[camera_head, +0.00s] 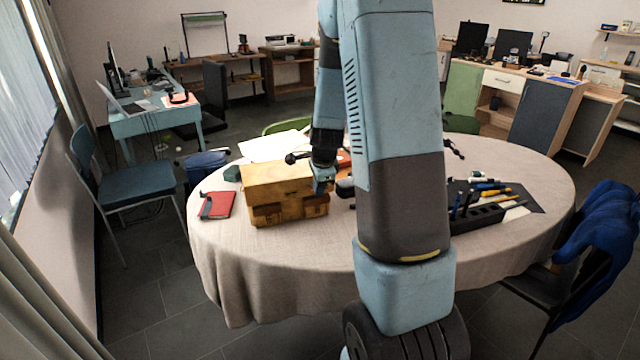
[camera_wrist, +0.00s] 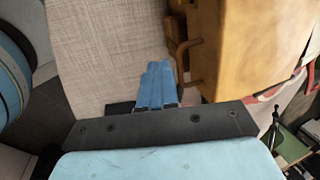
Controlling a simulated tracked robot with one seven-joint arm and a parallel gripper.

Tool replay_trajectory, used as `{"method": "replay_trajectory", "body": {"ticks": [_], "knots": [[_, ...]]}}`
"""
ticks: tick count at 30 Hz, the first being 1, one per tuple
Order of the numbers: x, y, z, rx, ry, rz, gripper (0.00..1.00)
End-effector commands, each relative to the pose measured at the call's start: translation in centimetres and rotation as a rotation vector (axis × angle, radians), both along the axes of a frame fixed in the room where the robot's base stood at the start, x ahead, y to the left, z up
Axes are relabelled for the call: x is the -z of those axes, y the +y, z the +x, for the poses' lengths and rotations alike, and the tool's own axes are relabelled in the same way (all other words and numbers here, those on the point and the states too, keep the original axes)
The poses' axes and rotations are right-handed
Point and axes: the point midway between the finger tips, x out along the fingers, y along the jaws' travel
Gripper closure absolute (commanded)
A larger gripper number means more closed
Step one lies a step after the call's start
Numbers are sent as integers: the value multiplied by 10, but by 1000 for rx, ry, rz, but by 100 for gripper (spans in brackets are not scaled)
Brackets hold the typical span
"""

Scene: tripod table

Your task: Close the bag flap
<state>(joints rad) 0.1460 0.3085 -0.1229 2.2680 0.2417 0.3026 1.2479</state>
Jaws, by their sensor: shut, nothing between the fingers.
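The tan leather bag (camera_head: 275,185) stands on the left part of the round table, with darker pockets low on its front. A broad tan panel covers its top and upper front; I cannot tell how far the flap stands open. My gripper (camera_head: 322,188) points down at the bag's right end. In the wrist view my gripper (camera_wrist: 158,70) is shut and empty, its blue fingers together over the tablecloth beside the bag (camera_wrist: 245,50). A brown strap or loop (camera_wrist: 182,45) sticks out from the bag close to the fingertips; contact is unclear.
The cloth-covered table (camera_head: 285,255) has free room in front of the bag. A red notebook (camera_head: 217,205) lies left of it, and white paper (camera_head: 272,146) lies behind. A black organizer (camera_head: 478,218) with pens stands at right. My arm hides the table's middle.

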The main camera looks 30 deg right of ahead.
Motion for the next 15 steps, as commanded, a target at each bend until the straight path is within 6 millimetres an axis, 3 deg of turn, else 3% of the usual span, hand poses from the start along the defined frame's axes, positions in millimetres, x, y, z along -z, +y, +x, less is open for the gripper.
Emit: {"method": "replay_trajectory", "body": {"ticks": [15], "knots": [[22, -9, 3, 17, -106, -16, 100]]}}
